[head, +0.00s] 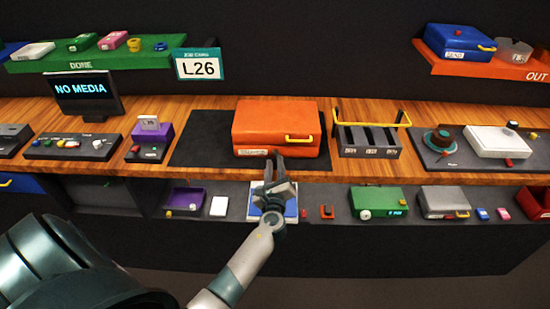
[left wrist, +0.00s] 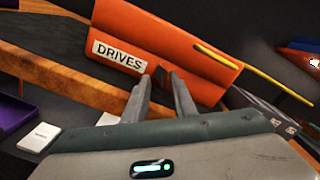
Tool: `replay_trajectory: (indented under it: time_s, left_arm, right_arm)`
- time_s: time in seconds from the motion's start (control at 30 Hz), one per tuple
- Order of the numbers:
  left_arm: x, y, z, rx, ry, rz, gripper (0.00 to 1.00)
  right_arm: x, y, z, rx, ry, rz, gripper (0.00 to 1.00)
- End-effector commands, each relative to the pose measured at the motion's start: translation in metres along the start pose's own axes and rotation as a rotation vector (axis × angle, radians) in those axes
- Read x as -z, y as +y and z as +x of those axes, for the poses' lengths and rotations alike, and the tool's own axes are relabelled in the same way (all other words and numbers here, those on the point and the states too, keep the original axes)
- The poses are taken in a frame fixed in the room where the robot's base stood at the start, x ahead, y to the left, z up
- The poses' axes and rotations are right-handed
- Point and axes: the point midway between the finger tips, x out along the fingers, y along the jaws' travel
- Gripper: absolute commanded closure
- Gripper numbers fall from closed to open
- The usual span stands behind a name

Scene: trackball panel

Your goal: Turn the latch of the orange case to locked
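The orange case (head: 276,116) sits closed on a dark mat (head: 203,138) on the wooden counter. Its front has a yellow handle (head: 300,139) and a white label, which reads DRIVES in the left wrist view (left wrist: 119,56). A small dark piece (left wrist: 162,77), apparently the latch, shows on the front beside the label; its setting is too small to tell. My left gripper (head: 276,163) is at the case's lower front edge. In the left wrist view its two fingers (left wrist: 162,88) are apart, with the dark piece beyond and between their tips. Contact cannot be told. My right gripper is not in view.
A black rack with a yellow bar (head: 371,125) stands right of the case. A purple device (head: 150,140) and a NO MEDIA screen (head: 82,93) stand to the left. A lower shelf below my gripper holds a green box (head: 379,202) and other small items.

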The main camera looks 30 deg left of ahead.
Motion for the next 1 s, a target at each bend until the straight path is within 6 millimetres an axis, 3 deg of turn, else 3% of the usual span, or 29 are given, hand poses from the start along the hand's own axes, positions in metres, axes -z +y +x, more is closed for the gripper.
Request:
replay_trajectory:
  time_s: [0.2,0.6,0.7,0.73,1.0]
  left_arm:
    - [-0.001,-0.001,0.022,0.0,-0.001,0.002,0.76]
    - [0.0,0.0,0.027,0.0,0.0,0.001,0.76]
    - [0.0,0.0,0.027,0.0,0.0,0.001,0.97]
    - [0.0,0.0,0.027,0.0,0.0,0.001,1.0]
    - [0.001,0.001,0.026,0.0,0.0,-0.004,1.0]
  right_arm:
    - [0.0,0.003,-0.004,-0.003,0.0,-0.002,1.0]
    - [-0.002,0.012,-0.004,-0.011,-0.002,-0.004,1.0]
    - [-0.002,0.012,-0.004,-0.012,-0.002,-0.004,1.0]
    - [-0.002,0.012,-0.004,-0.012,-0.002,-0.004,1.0]
    - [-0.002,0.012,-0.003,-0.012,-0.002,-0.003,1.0]
